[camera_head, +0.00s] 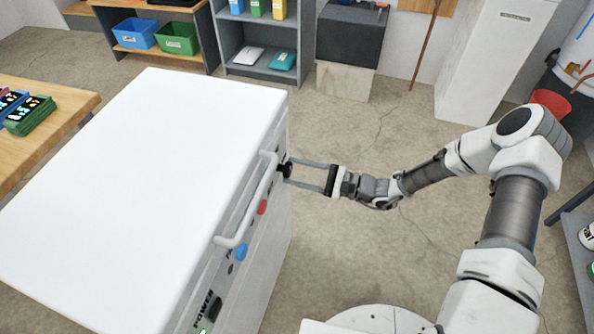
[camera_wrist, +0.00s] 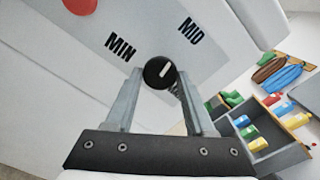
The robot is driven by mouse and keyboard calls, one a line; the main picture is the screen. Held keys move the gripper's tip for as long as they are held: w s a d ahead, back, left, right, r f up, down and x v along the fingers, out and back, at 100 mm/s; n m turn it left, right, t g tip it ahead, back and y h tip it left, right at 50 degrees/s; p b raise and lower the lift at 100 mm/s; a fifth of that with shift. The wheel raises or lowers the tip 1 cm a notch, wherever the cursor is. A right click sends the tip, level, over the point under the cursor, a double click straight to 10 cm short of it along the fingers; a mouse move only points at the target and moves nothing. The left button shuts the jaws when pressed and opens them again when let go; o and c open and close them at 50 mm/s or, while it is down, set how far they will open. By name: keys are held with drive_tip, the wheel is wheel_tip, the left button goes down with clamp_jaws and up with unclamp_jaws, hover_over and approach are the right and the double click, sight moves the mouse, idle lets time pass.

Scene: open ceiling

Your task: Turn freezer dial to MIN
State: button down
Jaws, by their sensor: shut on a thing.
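The white chest freezer (camera_head: 150,170) stands left of my arm, its lid down. Its black round dial (camera_head: 286,169) sits on the front panel near the far end. In the wrist view the dial (camera_wrist: 159,72) has a short white mark tilted slightly up and right, roughly toward the MID label (camera_wrist: 190,31). The MIN label (camera_wrist: 120,46) is up and left of the dial. A third label below right is mostly hidden by a finger. My gripper (camera_head: 292,171) reaches in from the right, its two fingers shut on the dial's sides.
The lid handle (camera_head: 248,205) sticks out close to the dial and my fingers. A red button (camera_head: 262,207) and a blue button (camera_head: 241,252) lie nearer along the panel. Open floor (camera_head: 350,240) lies right of the freezer; shelves (camera_head: 265,55) stand behind.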

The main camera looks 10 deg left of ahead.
drive_tip(key=n, duration=0.4)
drive_tip(key=shift+n, duration=0.3)
drive_tip(key=n, duration=0.4)
drive_tip(key=shift+w+d+r+n, duration=0.1)
drive_tip(key=shift+n, duration=0.2)
drive_tip(key=n, duration=0.4)
drive_tip(key=shift+n+p, duration=0.3)
drive_tip(key=shift+p, duration=0.1)
drive_tip(key=shift+n, duration=2.2)
drive_tip(key=shift+c, duration=1.4)
unclamp_jaws()
